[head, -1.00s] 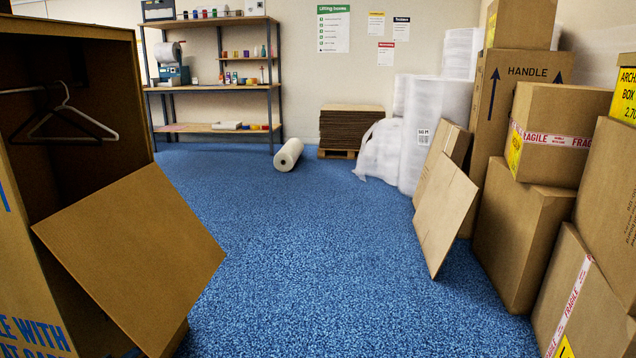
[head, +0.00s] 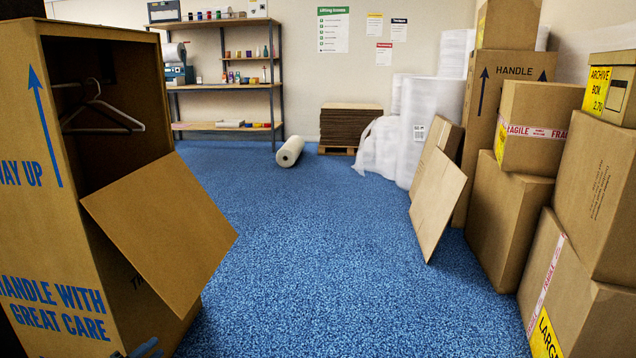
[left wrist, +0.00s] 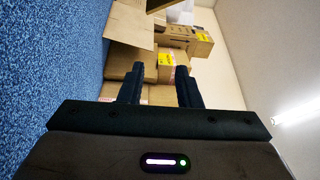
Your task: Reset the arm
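My left gripper (left wrist: 160,70) shows in the left wrist view. Its two dark fingers stand well apart with nothing between them, so it is open and empty. Beyond the fingers are cardboard boxes (left wrist: 127,58), seen turned on their side. In the head view neither gripper can be made out clearly; only a small unclear shape shows at the bottom edge near the wardrobe carton. My right gripper is in neither view.
A tall wardrobe carton (head: 62,235) with an open flap (head: 165,228) and hangers stands at left. Stacked boxes (head: 505,225) and a leaning cardboard sheet (head: 437,208) line the right. Blue floor (head: 320,240) is clear between. Shelves (head: 225,87) and a white roll (head: 290,152) are farther back.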

